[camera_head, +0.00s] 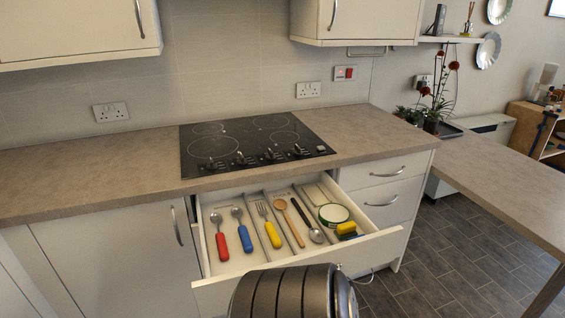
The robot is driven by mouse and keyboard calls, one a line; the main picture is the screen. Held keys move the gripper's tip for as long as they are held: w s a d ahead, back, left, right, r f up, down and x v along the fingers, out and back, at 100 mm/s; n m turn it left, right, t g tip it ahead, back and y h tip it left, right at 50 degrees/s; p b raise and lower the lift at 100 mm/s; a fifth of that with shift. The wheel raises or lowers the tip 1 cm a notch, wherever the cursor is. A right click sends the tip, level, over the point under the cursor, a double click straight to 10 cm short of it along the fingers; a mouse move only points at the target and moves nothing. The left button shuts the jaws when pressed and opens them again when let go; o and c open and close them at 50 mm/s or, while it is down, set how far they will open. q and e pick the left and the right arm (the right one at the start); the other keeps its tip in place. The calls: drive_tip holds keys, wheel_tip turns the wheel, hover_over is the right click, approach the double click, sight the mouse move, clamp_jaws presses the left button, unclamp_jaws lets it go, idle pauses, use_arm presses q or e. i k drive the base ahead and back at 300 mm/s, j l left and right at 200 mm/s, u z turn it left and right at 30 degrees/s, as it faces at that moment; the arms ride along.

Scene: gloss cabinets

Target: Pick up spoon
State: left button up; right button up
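An open drawer (190,262) under the hob holds several utensils in compartments. A spoon with a red handle (221,246) lies at the far left, its metal bowl pointing to the back. A spoon with a blue handle (245,239) lies to its right. Then come a fork with a yellow handle (272,234), a wooden spoon (291,222) and a dark-handled metal spoon (316,235). It is not clear which spoon is meant. No gripper fingers show. A dark ribbed part of my own arm (290,293) covers part of the drawer front.
A round green-and-white item (333,214) and a yellow-and-green sponge (347,230) lie at the drawer's right. The black hob (250,143) sits in the worktop (90,170) above. Wall cabinets (75,25) hang above; a table (510,185) stands at right.

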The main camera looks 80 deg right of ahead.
sight(215, 218)
drive_tip(key=z, duration=2.05)
